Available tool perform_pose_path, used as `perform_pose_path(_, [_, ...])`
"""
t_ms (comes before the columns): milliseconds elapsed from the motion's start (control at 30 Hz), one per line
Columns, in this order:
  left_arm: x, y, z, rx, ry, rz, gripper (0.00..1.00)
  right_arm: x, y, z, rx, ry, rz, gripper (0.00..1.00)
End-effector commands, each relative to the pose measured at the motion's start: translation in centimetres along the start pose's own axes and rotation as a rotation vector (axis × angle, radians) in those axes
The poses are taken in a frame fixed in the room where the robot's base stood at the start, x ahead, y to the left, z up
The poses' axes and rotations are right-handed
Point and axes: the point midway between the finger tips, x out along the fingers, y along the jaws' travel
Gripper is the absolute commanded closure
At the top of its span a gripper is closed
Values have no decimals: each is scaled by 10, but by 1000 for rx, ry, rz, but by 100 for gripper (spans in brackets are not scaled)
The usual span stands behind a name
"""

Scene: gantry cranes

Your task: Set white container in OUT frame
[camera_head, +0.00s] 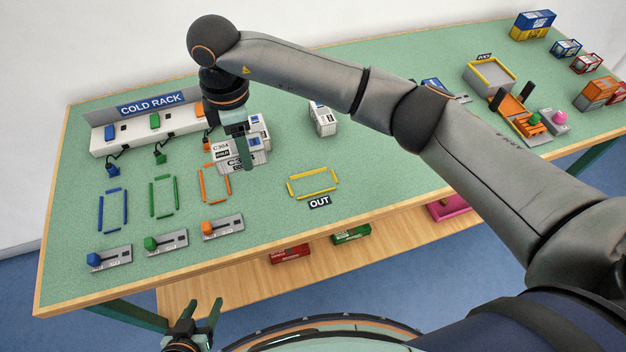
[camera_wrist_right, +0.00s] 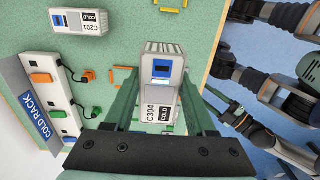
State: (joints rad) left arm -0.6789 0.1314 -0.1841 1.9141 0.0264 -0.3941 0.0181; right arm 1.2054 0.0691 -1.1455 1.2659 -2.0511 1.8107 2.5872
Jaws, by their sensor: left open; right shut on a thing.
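The white container marked C304 (camera_head: 222,151) is in my right gripper, just right of the orange frame in the head view. In the right wrist view the container (camera_wrist_right: 161,85) sits between the two green fingers (camera_wrist_right: 160,105), its blue panel facing up. My right gripper (camera_head: 246,150) is shut on it. I cannot tell whether it touches the table. The yellow OUT frame (camera_head: 313,183) is empty, to the right of the container and nearer the front edge. My left gripper (camera_head: 195,318) is open and empty, low in the head view, in front of the table.
Another white container (camera_head: 323,118), marked C201 in the right wrist view (camera_wrist_right: 78,22), stands behind the OUT frame. The cold rack (camera_head: 145,140) is at the back left, with blue, green and orange frames before it. My right arm spans above the table. Green surface around OUT is clear.

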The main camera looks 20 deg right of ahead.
Motion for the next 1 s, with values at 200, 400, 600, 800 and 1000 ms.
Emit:
perform_pose_path(200, [-6,0,-7,0,0,0,43,18,-4,45,15,-3,-3,100])
perform_pose_path(400, [-12,1,-13,0,0,0,43,40,-9,94,13,-3,-3,100])
perform_pose_path(600, [-12,1,-14,0,0,0,43,76,-11,120,10,-1,-3,100])
perform_pose_path(800, [-13,1,-14,0,0,0,43,89,-12,129,8,-1,0,100])
perform_pose_path(1000, [-12,1,-14,0,0,0,43,110,-13,137,8,-1,-4,100])
